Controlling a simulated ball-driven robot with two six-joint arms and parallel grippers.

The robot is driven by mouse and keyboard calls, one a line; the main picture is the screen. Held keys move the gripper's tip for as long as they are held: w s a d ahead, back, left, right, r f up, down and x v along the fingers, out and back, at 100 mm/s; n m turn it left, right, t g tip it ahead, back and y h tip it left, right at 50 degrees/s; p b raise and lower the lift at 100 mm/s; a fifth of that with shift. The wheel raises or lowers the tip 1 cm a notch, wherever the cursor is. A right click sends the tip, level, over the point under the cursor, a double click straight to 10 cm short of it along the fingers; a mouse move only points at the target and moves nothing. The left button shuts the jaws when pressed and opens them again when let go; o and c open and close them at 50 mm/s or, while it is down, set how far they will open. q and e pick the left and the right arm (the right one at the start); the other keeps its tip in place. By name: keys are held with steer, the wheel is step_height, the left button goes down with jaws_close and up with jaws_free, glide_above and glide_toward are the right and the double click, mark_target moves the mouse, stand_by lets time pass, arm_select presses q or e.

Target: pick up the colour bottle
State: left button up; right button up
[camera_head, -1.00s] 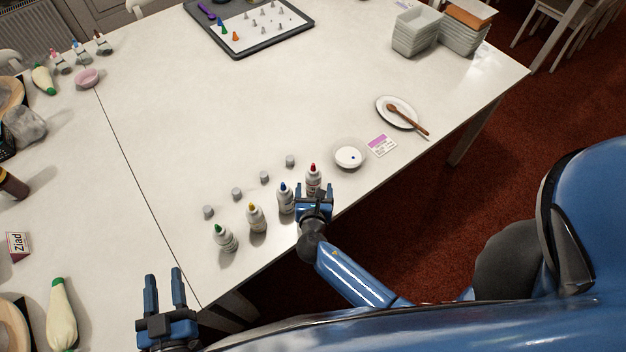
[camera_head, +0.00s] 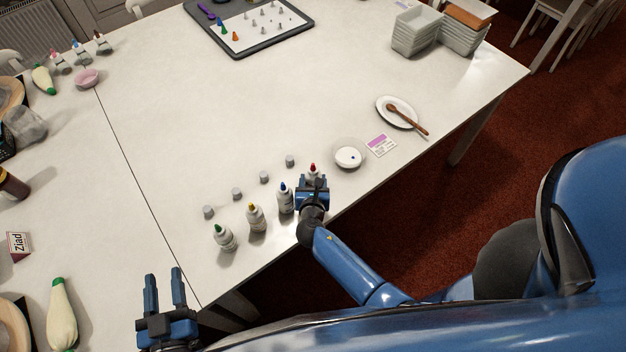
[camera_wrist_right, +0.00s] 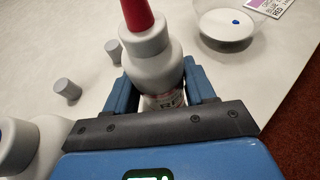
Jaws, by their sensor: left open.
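The colour bottle with the red tip (camera_head: 313,170) stands upright near the table's front edge, partly hidden by my right gripper (camera_head: 313,188). In the right wrist view its red cap (camera_wrist_right: 136,14) and grey-white shoulder (camera_wrist_right: 150,60) rise between the fingers of my right gripper (camera_wrist_right: 165,92). One finger is on each side of the bottle, close to it; whether they press on it I cannot tell. Bottles with blue (camera_head: 285,200), yellow (camera_head: 256,218) and green (camera_head: 225,238) tips stand in a row to the left. My left gripper (camera_head: 165,290) is open and empty at the lower left.
Several small grey caps (camera_head: 237,194) lie behind the bottles. A white bowl (camera_head: 348,156) with a blue spot, a card (camera_head: 381,145) and a plate (camera_head: 395,108) with a wooden spoon are to the right. The table's middle is clear.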

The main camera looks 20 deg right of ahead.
steer(key=shift+r, duration=0.15)
steer(key=shift+r, duration=0.6)
steer(key=shift+o, duration=0.3)
step_height(320, 180, up, 17)
steer(key=p, duration=0.3)
steer(key=shift+r, duration=0.75)
steer(key=shift+c, duration=0.2)
